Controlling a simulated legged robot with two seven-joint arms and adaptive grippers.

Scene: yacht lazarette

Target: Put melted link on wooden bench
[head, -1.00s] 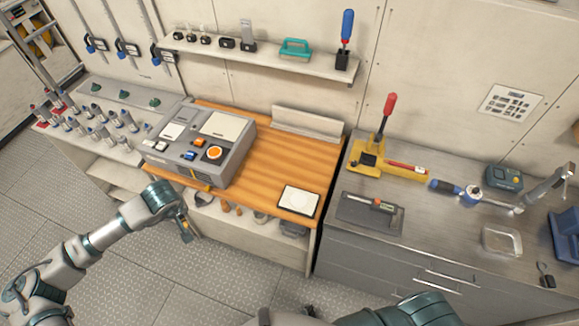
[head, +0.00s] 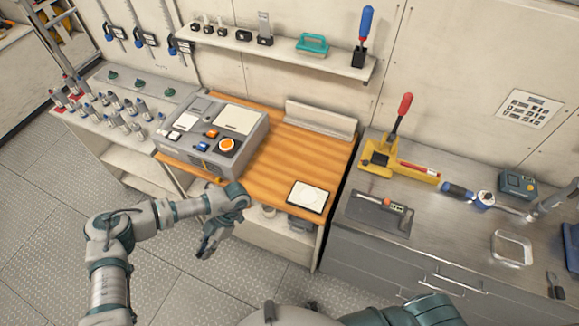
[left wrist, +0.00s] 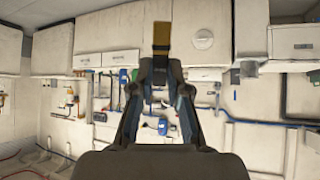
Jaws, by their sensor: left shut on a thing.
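The wooden bench (head: 285,178) has an orange-brown plank top and stands at the middle of the head view. My left gripper (head: 207,250) is in front of the bench's front edge, apart from it. In the left wrist view my left gripper (left wrist: 160,70) is shut on a flat brass-coloured strip, which looks like the melted link (left wrist: 161,38), sticking out past the fingertips. The link is not clear in the head view now. My right arm shows at the bottom edge, but its gripper is out of view.
A grey machine (head: 212,135) with an orange button covers the bench's left part. A white-topped square plate (head: 308,196) lies at the front right corner. Bare planks lie between them. A metal counter (head: 440,225) with tools stands to the right.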

